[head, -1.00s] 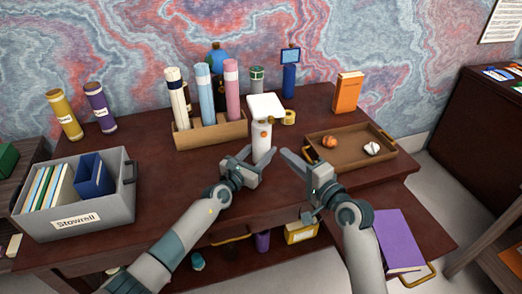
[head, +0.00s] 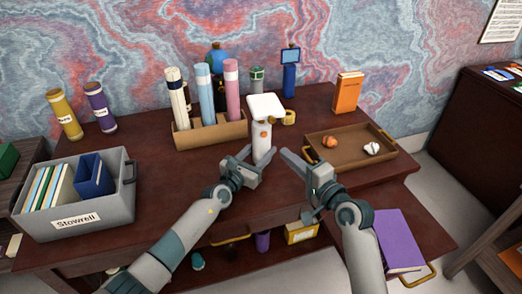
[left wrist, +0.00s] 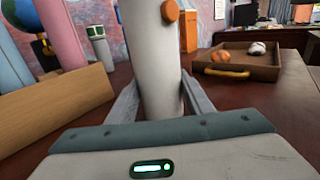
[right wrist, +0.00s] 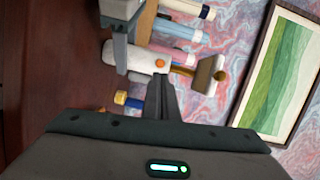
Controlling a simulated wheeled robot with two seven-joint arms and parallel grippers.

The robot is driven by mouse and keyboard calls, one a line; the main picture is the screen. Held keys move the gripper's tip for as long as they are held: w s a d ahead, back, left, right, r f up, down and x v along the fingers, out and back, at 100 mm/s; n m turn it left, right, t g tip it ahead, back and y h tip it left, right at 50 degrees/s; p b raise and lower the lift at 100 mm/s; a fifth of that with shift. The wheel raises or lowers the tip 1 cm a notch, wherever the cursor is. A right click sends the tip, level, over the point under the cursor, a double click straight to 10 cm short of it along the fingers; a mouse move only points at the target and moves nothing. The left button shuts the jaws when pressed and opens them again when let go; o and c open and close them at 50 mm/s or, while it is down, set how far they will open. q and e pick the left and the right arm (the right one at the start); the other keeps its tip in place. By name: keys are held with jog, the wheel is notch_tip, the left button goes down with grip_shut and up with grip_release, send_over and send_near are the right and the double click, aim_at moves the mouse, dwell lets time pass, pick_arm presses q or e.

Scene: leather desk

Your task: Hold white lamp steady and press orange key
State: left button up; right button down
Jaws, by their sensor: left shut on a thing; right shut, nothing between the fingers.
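The white lamp (head: 262,146) stands upright on the desk, with a flat square head on top. Its round orange key (head: 263,134) is on the side of the stem facing me. My left gripper (head: 256,160) is shut around the lower stem; in the left wrist view its fingers lie on both sides of the lamp (left wrist: 150,65), below the orange key (left wrist: 170,11). My right gripper (head: 284,152) is shut and empty, just right of the lamp and lower than the key. In the right wrist view its fingertips (right wrist: 161,78) appear close to the orange key (right wrist: 160,63), apparently not touching.
A wooden tray (head: 348,160) with two small objects lies to the right. A wooden holder (head: 211,134) with tall tubes stands behind left. A grey bin (head: 115,203) stands far left. The desk left of the lamp is clear.

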aim_at(264, 135)
jog(key=shift+f, duration=0.1)
dwell(0.6)
jog(key=shift+s+a+f+m+g+y, duration=0.1)
jog(key=shift+s+a+m+g+y, duration=0.3)
jog(key=shift+m+g+y, duration=0.5)
jog(key=shift+s+a+r+m+g+y, duration=0.1)
jog(key=shift+s+a+m+g+y, duration=0.4)
jog(key=shift+g+y, duration=0.5)
jog(key=shift+s+a+f+m+g+y, duration=0.1)
jog(key=shift+s+a+m+g+y, duration=0.25)
jog(key=shift+m+g+y, duration=0.6)
jog(key=shift+w+h, duration=0.15)
jog(key=shift+h, duration=0.1)
jog(key=w+a, duration=0.2)
jog(key=w, duration=0.6)
jog(key=shift+w, duration=0.15)
jog(key=shift+w, duration=0.15)
jog(key=shift+w, duration=0.3)
